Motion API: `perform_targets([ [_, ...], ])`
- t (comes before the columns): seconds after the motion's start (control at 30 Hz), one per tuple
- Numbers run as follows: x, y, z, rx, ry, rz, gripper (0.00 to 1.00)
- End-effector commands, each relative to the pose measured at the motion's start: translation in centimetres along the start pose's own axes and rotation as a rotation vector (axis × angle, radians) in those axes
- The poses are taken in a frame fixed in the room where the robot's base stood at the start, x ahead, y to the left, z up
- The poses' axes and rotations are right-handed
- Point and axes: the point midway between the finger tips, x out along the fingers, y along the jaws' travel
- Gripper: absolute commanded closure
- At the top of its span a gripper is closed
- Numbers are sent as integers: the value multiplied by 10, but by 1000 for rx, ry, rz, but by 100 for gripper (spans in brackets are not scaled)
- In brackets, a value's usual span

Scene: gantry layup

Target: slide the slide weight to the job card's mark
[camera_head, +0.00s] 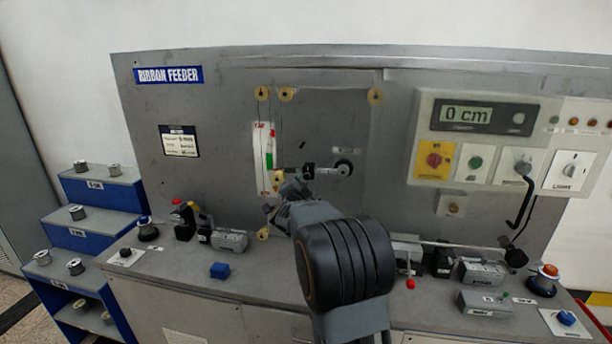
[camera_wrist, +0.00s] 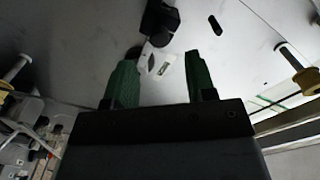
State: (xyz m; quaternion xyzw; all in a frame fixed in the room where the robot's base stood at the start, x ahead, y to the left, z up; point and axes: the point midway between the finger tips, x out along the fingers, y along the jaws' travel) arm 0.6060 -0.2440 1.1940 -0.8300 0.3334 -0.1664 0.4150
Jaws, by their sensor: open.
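The job card (camera_head: 181,141) is fixed on the left of the grey panel; its writing is too small to read. A short lever (camera_head: 325,170) runs left from a round black hub (camera_head: 343,168). A small dark block (camera_head: 308,171) on it appears to be the slide weight. In the wrist view, a pale labelled block (camera_wrist: 157,63), likely the same weight, shows beyond and between the green fingertips of my gripper (camera_wrist: 160,80). The fingers are open; I cannot tell whether they touch it. In the head view my gripper (camera_head: 288,188) is just left of and below the lever, partly hidden by my arm.
A scale strip (camera_head: 263,158) with red and green bands stands left of the lever, among yellowish rollers (camera_head: 375,96). A display (camera_head: 467,114) reads 0 cm. Spools sit on blue steps (camera_head: 100,187) at left.

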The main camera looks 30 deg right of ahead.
Motion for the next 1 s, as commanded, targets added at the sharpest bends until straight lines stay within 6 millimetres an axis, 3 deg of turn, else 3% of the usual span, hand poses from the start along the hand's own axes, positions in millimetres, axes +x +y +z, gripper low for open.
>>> perform_targets([
  [0.2, 37, 0, -1, -1, 1, 2, 49],
  [0.4, 56, 0, 0, -1, 0, 1, 49],
  [0.87, 64, 0, 0, -1, 0, 0, 49],
  [1.0, 64, 0, 0, -1, 0, 0, 63],
])
